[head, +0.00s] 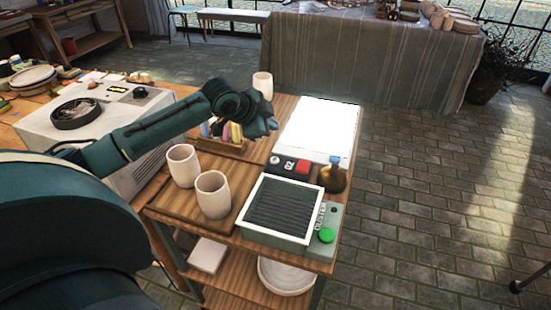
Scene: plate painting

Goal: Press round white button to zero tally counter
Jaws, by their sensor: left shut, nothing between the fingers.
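The tally counter seems to be the small grey and black box (288,169) in front of the bright white panel on the wooden cart. Any digits are too small to read. My left gripper (272,124) is shut and empty. In the picture it shows above and slightly left of the white button, apart from it; its exact height is hard to tell. My right gripper is not in view.
A dark brown bottle (333,178) stands right of the counter. A white-framed green device (273,213) with a green button (326,235) lies in front. Pale cups (213,196) stand to the left. The bright white panel (318,128) lies behind.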

